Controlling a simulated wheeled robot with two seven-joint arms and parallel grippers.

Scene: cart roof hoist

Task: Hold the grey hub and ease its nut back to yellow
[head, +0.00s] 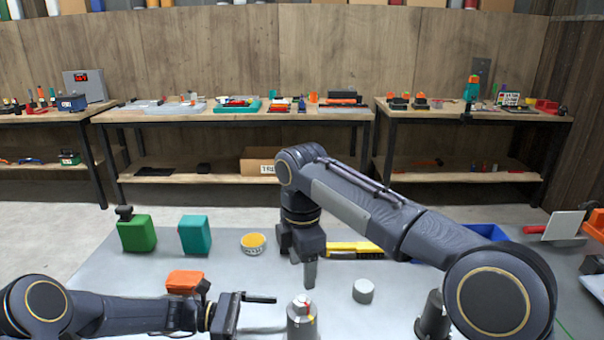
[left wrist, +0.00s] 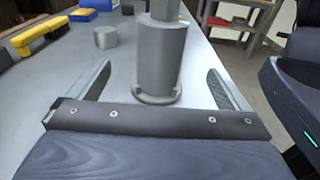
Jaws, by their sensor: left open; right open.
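The grey hub (head: 301,328) stands upright on the grey table at the bottom of the head view. On its top is the nut (head: 303,304), with red, white and yellow marks. My left gripper (head: 279,314) is open, its fingers pointing at the hub from the left. In the left wrist view the hub (left wrist: 163,60) stands between the lines of the two spread fingers, with a ring at its foot; no finger touches it. My right gripper (head: 309,276) points down, open, above and apart from the nut. Its fingers overlap, so their gap is hidden.
A short grey cylinder (head: 363,291) stands right of the hub. A dark post (head: 433,318) stands by my right arm. Behind are a yellow round tin (head: 253,243), an orange block (head: 184,281), green (head: 137,235) and teal (head: 195,235) containers, and a yellow tool (head: 345,249).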

